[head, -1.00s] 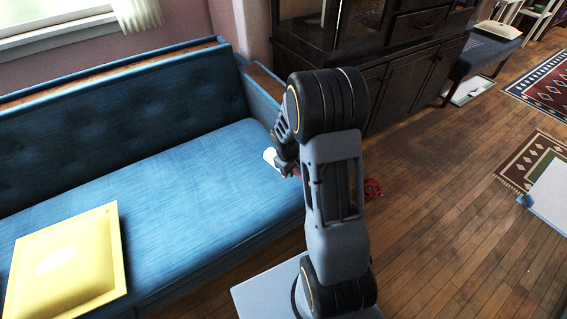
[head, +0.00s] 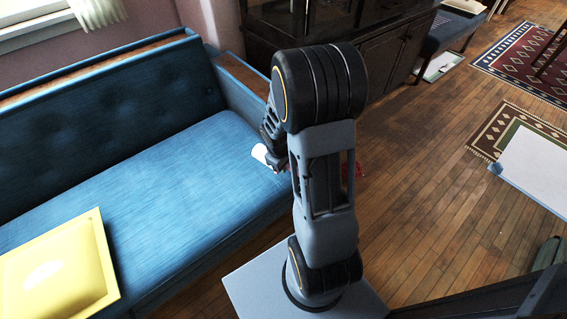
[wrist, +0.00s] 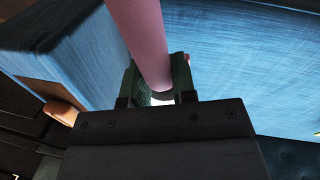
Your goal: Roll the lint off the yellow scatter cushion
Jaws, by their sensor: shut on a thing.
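The yellow scatter cushion (head: 75,255) lies flat on the blue sofa seat at the lower left of the head view, cut off by the frame's edge. A pale patch (head: 42,275) shows on its top. In the wrist view the roller's pink handle (wrist: 146,40) runs up between the fingers (wrist: 158,82).
The blue sofa (head: 160,180) fills the left, with a wooden-topped arm (head: 240,75) at its far end. A dark cabinet (head: 385,55) stands behind my arm. A red object (head: 359,170) is partly hidden behind my arm. Wooden floor is open at right, with rugs (head: 490,140).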

